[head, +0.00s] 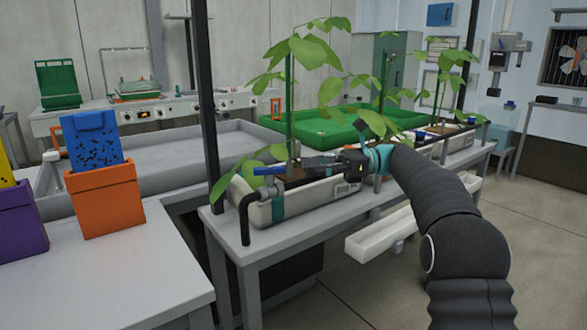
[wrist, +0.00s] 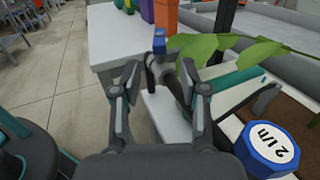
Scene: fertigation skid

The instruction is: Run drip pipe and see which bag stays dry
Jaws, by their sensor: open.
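White grow bags (head: 310,203) with tall green plants (head: 292,110) stand in a row on a grey bench. A black elbow pipe (head: 246,215) bends down at the near bag's left end, with a blue handle (head: 268,170) above that bag. Pipe outlets and wetness cannot be made out.
A dark post (head: 208,100) and leaves (wrist: 220,50) are close to my gripper. A white gutter (head: 385,235) hangs below the bench. Floor at right is clear.

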